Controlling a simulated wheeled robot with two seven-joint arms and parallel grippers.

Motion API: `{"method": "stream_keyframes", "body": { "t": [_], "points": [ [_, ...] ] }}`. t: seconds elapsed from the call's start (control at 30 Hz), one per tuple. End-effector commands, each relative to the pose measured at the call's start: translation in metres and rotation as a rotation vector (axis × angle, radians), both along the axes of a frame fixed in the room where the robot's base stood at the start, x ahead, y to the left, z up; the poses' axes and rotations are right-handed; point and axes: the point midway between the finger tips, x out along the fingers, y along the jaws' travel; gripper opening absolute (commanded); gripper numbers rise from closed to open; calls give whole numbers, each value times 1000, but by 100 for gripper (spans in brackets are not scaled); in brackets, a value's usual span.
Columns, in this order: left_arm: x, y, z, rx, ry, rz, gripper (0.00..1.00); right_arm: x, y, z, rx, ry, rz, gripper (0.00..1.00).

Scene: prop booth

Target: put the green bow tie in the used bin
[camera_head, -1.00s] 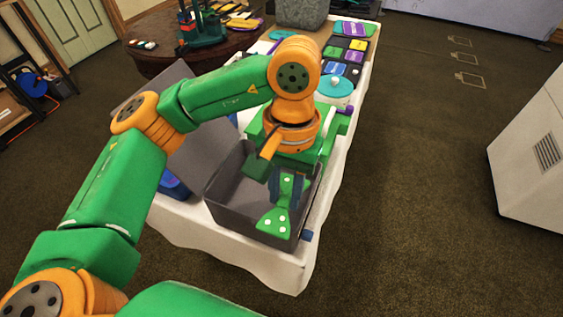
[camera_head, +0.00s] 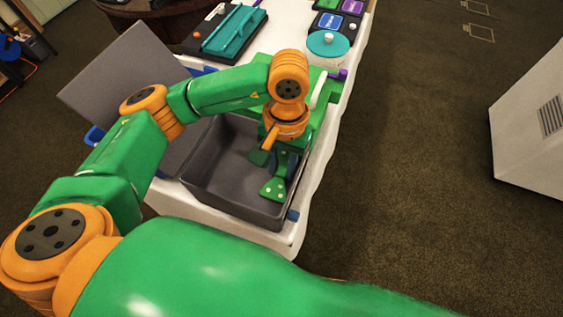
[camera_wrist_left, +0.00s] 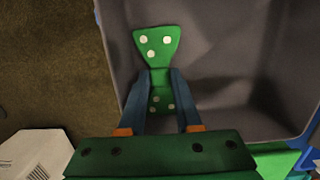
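The green bow tie (camera_head: 273,189) has white dots and hangs from my left gripper (camera_head: 283,165) over the inside of the grey bin (camera_head: 226,204). In the left wrist view the bow tie (camera_wrist_left: 158,45) sits between the two blue-grey fingers of the left gripper (camera_wrist_left: 161,78), which are shut on its narrow middle. The bin's grey inside (camera_wrist_left: 225,45) lies beyond it, close to the bin's left wall in that view. The gap between bow tie and bin floor is hard to judge. My right gripper is not in view.
The grey lid (camera_head: 125,80) stands open on the bin's left. The bin stands on a white-covered table (camera_head: 300,25). Behind it are a teal-lidded round pot (camera_head: 328,44) and a teal case (camera_head: 232,32). A white cabinet (camera_head: 530,130) stands right; the carpet between is clear.

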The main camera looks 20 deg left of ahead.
Motion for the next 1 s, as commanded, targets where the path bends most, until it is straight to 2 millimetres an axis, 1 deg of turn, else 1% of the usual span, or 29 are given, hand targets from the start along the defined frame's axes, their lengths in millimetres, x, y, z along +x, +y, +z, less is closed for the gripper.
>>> {"method": "stream_keyframes", "body": {
  "t": [0.3,0.37,0.43,0.53,0.63,0.7,0.8,0.9,1.0],
  "points": [
    [0,0,0,0,1,0,44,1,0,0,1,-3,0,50],
    [0,0,2,0,0,0,44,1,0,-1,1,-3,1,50],
    [2,0,9,0,-2,0,44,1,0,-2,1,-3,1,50],
    [4,0,27,-1,-3,0,44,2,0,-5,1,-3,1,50],
    [7,-1,51,-1,-5,-1,44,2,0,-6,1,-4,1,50],
    [9,0,69,0,-6,0,44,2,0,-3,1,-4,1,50],
    [12,0,91,1,-5,1,44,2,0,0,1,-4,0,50],
    [13,0,108,1,-3,2,44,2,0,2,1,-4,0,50],
    [14,0,118,0,-2,1,44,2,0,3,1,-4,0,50]
  ]
}}
